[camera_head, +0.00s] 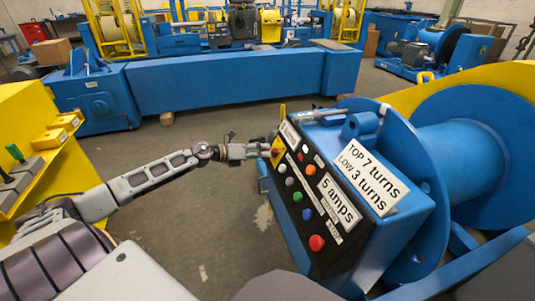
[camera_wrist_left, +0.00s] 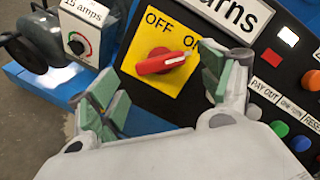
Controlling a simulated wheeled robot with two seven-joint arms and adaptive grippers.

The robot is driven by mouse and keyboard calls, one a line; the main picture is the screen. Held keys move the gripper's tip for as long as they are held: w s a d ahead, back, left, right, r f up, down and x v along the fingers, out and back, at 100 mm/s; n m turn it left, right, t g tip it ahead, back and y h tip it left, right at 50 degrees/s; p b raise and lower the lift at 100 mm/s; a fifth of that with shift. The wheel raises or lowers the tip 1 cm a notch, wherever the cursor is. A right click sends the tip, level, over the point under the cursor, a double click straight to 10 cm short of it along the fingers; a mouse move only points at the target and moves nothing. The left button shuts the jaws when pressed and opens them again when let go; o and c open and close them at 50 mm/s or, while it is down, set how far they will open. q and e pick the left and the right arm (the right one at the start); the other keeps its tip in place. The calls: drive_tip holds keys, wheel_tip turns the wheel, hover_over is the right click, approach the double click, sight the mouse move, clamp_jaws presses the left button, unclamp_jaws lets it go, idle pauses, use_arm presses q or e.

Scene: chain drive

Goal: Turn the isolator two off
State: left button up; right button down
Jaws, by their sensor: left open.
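The isolator (camera_wrist_left: 160,62) has a red rotary handle on a yellow plate (camera_wrist_left: 135,85) marked OFF and, partly hidden, ON. No number shows on it. The handle lies nearly level, its pale-marked end at the right, on the ON side. In the head view the yellow plate (camera_head: 282,122) is at the far-left end of the blue console's black panel. My left gripper (camera_wrist_left: 158,95) is open, with one green-padded finger lower left of the handle and one to its right. Nothing is between the pads. In the head view my left gripper (camera_head: 266,149) is close to the panel. My right gripper is not in view.
The black panel (camera_head: 328,252) carries several coloured buttons beside the isolator, including a red one (camera_head: 317,243). A dial box (camera_wrist_left: 80,42) marked 15 amps is left of the plate. A large blue drum (camera_head: 460,150) stands behind the console. Open floor (camera_head: 215,225) lies left of it.

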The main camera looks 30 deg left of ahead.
use_arm(q)
drive_tip(key=shift+b+x, duration=0.4)
drive_tip(key=shift+x, duration=1.45)
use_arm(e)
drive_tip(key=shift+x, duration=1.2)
use_arm(q)
drive_tip(key=shift+w, duration=0.1)
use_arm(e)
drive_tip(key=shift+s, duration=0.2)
use_arm(q)
drive_tip(key=shift+f, duration=0.1)
drive_tip(key=c, duration=1)
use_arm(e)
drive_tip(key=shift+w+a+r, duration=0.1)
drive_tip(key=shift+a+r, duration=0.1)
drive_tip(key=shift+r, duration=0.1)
